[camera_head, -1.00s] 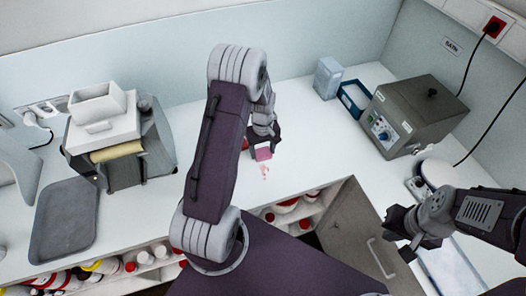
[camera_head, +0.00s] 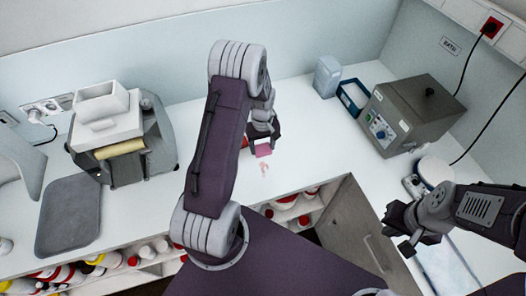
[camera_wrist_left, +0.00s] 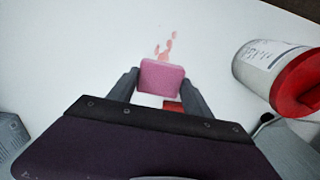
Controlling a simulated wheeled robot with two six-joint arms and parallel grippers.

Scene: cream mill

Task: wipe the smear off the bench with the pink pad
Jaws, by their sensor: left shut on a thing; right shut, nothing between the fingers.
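The pink pad (camera_head: 264,150) is held between the fingers of my left gripper (camera_head: 262,141), low over the white bench. It also shows in the left wrist view (camera_wrist_left: 162,76), gripped from both sides. The smear (camera_head: 264,168) is a few faint reddish spots on the bench, just in front of the pad. In the left wrist view the smear (camera_wrist_left: 166,46) lies just beyond the pad's far edge. I cannot tell whether the pad touches the bench. My right gripper (camera_head: 400,241) is shut and empty at the right, near the bench front.
A white container with a red lid (camera_wrist_left: 280,75) lies close beside my left gripper. A grey water bath (camera_head: 412,112) and a blue tray (camera_head: 353,97) stand at the back right. A grey machine (camera_head: 125,140) and a dark tray (camera_head: 68,215) are at the left. Bottles fill shelves below.

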